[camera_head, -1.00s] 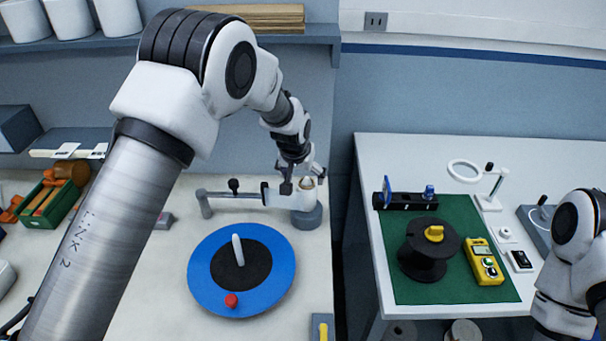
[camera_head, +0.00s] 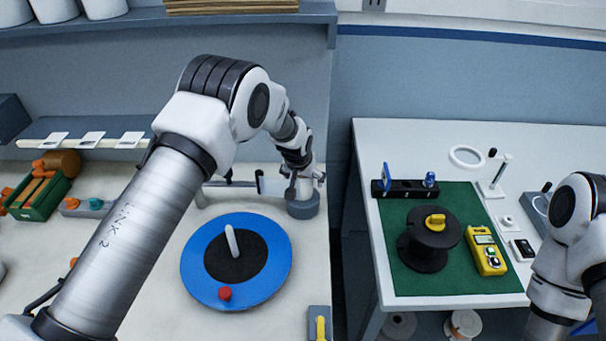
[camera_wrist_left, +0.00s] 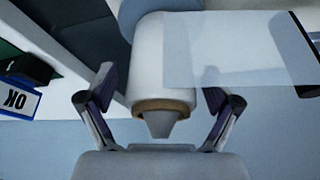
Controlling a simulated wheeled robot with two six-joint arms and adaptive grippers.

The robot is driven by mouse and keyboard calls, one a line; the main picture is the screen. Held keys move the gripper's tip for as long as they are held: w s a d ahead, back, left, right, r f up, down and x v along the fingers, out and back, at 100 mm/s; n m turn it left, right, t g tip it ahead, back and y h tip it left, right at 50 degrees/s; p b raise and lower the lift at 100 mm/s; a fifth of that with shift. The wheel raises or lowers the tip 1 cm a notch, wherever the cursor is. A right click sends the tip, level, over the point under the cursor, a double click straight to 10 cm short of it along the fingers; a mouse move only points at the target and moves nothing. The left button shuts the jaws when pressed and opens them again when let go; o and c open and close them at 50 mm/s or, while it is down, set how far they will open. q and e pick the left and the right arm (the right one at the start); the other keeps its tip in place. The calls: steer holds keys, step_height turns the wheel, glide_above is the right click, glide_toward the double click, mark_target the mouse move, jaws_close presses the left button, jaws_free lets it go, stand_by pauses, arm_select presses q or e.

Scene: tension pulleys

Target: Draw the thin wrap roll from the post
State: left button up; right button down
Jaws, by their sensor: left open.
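The thin wrap roll (camera_wrist_left: 160,65) is a pale cylinder with a brown cardboard core, seen close in the left wrist view. A grey tapered post tip (camera_wrist_left: 160,124) sticks out of the core. A clear film sheet (camera_wrist_left: 240,48) runs off the roll to the right. My left gripper (camera_wrist_left: 160,108) is open, with one finger on each side of the roll; whether they touch it I cannot tell. In the head view my left gripper (camera_head: 305,180) is over the round grey base (camera_head: 303,208), and mostly hides the roll. My right gripper is out of view.
A blue turntable (camera_head: 200,277) with a black centre and a white upright stands in front of the roll stand. On the right table a black spool (camera_head: 425,260) and a yellow handset (camera_head: 487,252) lie on a green mat (camera_head: 400,280). A shelf (camera_head: 250,24) overhangs behind.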

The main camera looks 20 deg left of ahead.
arm_select(q)
steer(key=shift+s, duration=0.1)
steer(key=shift+c, duration=1.4)
steer(key=shift+f, duration=0.1)
steer(key=c, duration=1.1)
steer(key=shift+o, duration=0.2)
steer(key=shift+r+p, duration=1.05)
steer(key=shift+r, duration=0.85)
steer(key=shift+r+p, duration=0.95)
steer(key=shift+r, duration=0.7)
steer(key=shift+r, duration=0.1)
steer(key=shift+r+p, duration=1.05)
steer(key=shift+r, duration=0.65)
steer(key=shift+r+p, duration=0.8)
steer(key=shift+r, duration=0.5)
